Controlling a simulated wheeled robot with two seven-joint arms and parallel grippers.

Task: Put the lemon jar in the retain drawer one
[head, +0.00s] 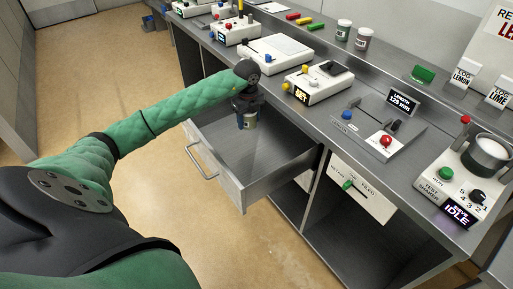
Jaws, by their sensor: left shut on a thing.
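My left gripper (248,105) points down and is shut on a small jar (249,121) with a pale, partly greenish label that is too small to read. The gripper hides the jar's upper part. The jar shows over the opening of the pulled-out drawer (215,168), near its back end by the counter. I cannot tell if the jar touches the drawer floor. The drawer's visible floor is otherwise bare, and its handle (201,163) faces left. My right gripper is not in view.
The steel counter (300,118) above the drawer carries a device marked SET (318,84), a length panel (375,125) and a test shaker (455,185). Two jars (343,29) (363,39) stand at the back.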

